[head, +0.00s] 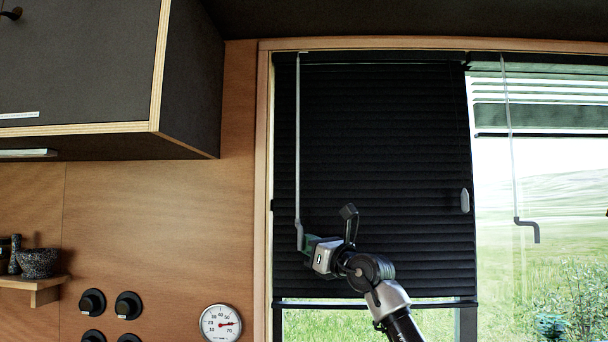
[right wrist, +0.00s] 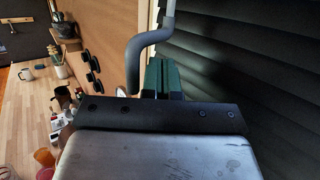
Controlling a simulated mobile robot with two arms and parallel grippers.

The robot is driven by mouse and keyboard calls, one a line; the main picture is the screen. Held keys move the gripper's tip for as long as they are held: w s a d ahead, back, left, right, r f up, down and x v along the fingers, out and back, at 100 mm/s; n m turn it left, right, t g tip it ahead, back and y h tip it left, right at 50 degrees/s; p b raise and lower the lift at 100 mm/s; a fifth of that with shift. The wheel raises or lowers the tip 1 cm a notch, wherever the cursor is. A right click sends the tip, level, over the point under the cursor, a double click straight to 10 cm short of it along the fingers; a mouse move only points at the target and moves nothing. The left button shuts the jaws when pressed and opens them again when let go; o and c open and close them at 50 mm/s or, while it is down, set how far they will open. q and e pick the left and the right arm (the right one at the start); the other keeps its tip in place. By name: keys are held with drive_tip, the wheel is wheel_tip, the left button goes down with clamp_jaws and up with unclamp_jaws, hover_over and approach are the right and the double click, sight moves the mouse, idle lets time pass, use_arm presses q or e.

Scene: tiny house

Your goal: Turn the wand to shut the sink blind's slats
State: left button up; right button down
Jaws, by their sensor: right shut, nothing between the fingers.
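The black blind (head: 385,160) hangs over the left window pane, its slats lying close together with no light visible between them. Its thin grey wand (head: 298,130) hangs at the blind's left side and ends in a cranked handle (head: 299,238). My right gripper (head: 306,243) is shut and empty at this handle. In the right wrist view the green fingers (right wrist: 164,76) are together, just right of the handle's bent lower part (right wrist: 136,58); I cannot tell whether they touch it. The slats (right wrist: 240,60) rise close on the right there. My left gripper is not in view.
A second blind (head: 545,116), mostly raised, has its own wand (head: 512,140) at right. A dark wall cabinet (head: 75,60) overhangs at upper left. Black knobs (head: 92,302) and a round dial (head: 220,323) are on the wooden wall. A cluttered counter (right wrist: 35,100) lies below.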

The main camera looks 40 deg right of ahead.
drive_tip(key=s+d+b, duration=0.2)
drive_tip(key=s+b, duration=0.3)
drive_tip(key=s, duration=0.3)
drive_tip(key=shift+s+d, duration=0.3)
drive_tip(key=shift+s, duration=0.1)
idle(0.7)
